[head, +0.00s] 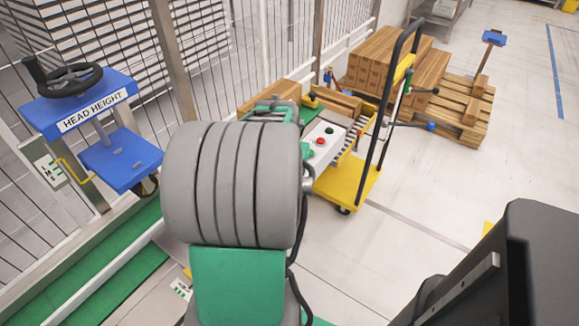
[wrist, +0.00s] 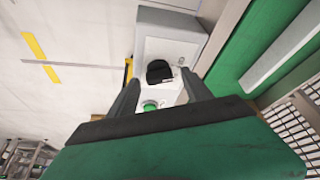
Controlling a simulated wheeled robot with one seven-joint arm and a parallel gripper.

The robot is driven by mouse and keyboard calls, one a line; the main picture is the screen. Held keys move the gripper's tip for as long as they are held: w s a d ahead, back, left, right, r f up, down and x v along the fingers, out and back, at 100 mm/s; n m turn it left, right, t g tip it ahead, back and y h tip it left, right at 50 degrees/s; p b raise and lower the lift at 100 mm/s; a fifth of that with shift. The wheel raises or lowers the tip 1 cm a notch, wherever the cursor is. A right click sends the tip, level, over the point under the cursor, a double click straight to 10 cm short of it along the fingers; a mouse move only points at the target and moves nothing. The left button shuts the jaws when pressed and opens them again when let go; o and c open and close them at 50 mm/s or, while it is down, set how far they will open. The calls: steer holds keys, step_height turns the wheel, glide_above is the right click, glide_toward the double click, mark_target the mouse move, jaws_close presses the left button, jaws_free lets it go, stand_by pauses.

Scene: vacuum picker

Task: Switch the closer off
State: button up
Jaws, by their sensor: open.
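A white control panel (head: 323,139) shows just right of my grey arm in the head view. It carries a red button (head: 320,141), a small black control (head: 329,130) and a green part at its near edge. In the wrist view, a pale box (wrist: 172,50) with a black knob-like part (wrist: 159,71) and a green button (wrist: 150,105) lies ahead. My gripper (wrist: 160,82) is open, its two dark fingers on either side of these controls. Nothing is held between them. I cannot tell whether the fingertips touch the box. My arm hides part of the machine in the head view.
A yellow trolley (head: 345,185) with a black handle stands right of the panel. Stacked cartons (head: 385,60) and a wooden pallet (head: 455,110) are behind. A blue HEAD HEIGHT stand (head: 122,160) with a handwheel and a fence are at left.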

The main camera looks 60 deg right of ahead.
steer(key=p+v, duration=0.1)
steer(key=v, duration=0.6)
steer(key=shift+r, duration=0.35)
steer(key=shift+a, duration=0.15)
steer(key=w+a+r+n+t+y+p, duration=0.1)
steer(key=w+a+r+n+p, duration=0.35)
steer(key=w+a, duration=0.35)
steer(key=w+a+r+n+t+y+p, duration=0.1)
steer(key=w+a+r+n+p, duration=0.35)
steer(key=a, duration=0.65)
steer(key=a+r+n+y+p, duration=0.1)
steer(key=a+r+n+p, duration=0.2)
steer(key=a, duration=0.7)
steer(key=w+a+r+n+y+p, duration=0.1)
steer(key=a+r+n+p, duration=0.2)
steer(key=a, duration=0.8)
steer(key=shift+r+p, duration=0.2)
steer(key=shift+p, duration=0.3)
steer(key=shift+a, duration=0.1)
